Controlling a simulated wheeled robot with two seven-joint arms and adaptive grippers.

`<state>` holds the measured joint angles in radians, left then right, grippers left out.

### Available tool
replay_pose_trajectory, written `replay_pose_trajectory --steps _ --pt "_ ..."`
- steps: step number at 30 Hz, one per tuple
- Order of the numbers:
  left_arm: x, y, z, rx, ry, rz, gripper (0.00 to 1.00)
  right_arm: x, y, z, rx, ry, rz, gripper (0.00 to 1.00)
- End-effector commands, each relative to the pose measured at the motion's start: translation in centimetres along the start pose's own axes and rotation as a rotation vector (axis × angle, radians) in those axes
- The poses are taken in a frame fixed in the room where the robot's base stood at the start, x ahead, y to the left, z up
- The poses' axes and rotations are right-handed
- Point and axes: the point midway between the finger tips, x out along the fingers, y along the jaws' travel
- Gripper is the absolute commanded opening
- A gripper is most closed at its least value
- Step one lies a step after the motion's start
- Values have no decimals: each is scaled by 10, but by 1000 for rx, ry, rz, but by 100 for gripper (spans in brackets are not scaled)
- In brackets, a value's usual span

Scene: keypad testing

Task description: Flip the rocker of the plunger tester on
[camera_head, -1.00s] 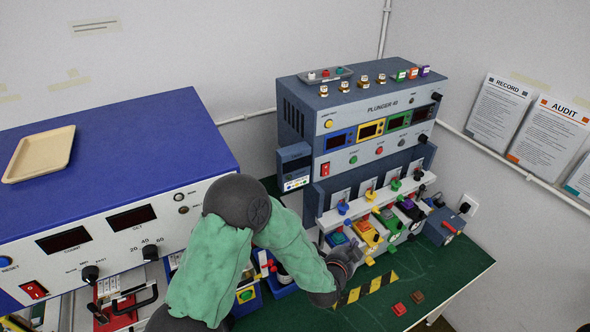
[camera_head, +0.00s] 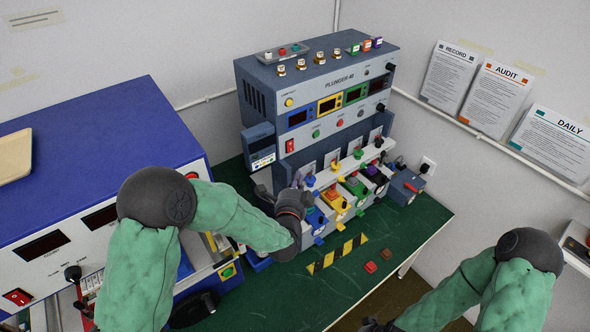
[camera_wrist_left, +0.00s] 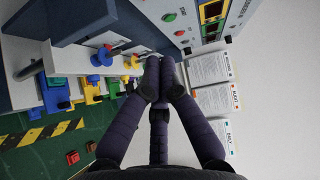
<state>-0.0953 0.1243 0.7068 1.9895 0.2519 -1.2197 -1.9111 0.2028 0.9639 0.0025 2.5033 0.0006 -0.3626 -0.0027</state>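The plunger tester (camera_head: 330,88) is a grey-blue box labelled PLUNGER-40 at the back of the green table. Its red rocker (camera_head: 290,145) is at the lower left of the front panel; whether it is on or off is too small to tell. My left gripper (camera_head: 264,192) is below and left of the rocker, apart from it and partly hidden by my wrist. In the left wrist view its fingers (camera_wrist_left: 160,62) meet at the tips, shut and empty; the rocker does not show there.
Coloured plunger stations (camera_head: 336,199) line the tester's front, close to the left wrist. A blue-topped instrument (camera_head: 110,125) stands at left. A small grey unit (camera_head: 260,146) hangs on the tester's left side.

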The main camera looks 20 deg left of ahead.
Motion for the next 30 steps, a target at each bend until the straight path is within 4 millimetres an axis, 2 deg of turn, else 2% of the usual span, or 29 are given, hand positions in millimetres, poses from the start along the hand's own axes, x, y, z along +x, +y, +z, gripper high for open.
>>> replay_pose_trajectory --steps 17,18,24,30 --pt "91 0 0 0 0 1 0 -16 -6 0 0 0 0 61" --pt "96 0 7 -1 -4 1 0 -18 -6 1 0 0 0 61" --pt "112 0 23 0 -1 1 0 -23 -8 1 0 0 0 61" --pt "117 1 28 -1 0 1 0 -24 -9 1 0 0 0 61"
